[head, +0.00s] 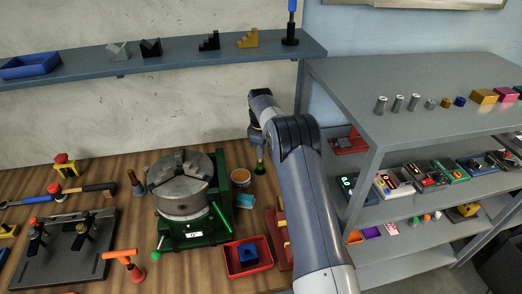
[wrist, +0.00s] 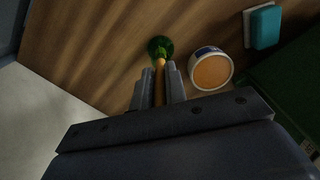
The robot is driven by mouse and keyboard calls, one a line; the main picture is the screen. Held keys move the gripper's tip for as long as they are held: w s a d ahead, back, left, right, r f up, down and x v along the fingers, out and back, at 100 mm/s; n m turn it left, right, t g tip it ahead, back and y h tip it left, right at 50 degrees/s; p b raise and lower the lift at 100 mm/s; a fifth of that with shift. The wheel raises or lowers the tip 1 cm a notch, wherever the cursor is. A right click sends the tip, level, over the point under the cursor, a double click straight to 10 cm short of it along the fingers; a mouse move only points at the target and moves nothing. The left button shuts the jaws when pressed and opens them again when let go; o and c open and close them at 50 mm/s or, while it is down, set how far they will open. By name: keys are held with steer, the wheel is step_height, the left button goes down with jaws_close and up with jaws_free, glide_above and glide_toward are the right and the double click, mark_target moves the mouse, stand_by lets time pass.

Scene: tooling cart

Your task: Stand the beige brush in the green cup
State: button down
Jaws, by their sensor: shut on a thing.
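My gripper (wrist: 160,82) is shut on the beige brush (wrist: 159,90), whose orange-tan handle lies between the fingers in the wrist view. The brush's far end overlaps the green cup (wrist: 160,47) in that view; I cannot tell whether it is inside or only above it. In the head view the green cup (head: 260,169) stands on the wooden bench, directly below my gripper (head: 257,138). The brush is mostly hidden there by the gripper and arm.
A round tub with orange contents (wrist: 211,69) stands close beside the cup. The green-based chuck (head: 182,190) stands to the left. A red tray (head: 248,257) is in front. The grey shelf unit (head: 365,120) rises to the right.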

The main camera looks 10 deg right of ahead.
steer(key=shift+f, duration=0.15)
stand_by(0.5)
steer(key=c, duration=1.4)
jaws_free()
steer(key=shift+o, duration=0.6)
steer(key=o, duration=0.3)
steer(key=shift+o, duration=0.2)
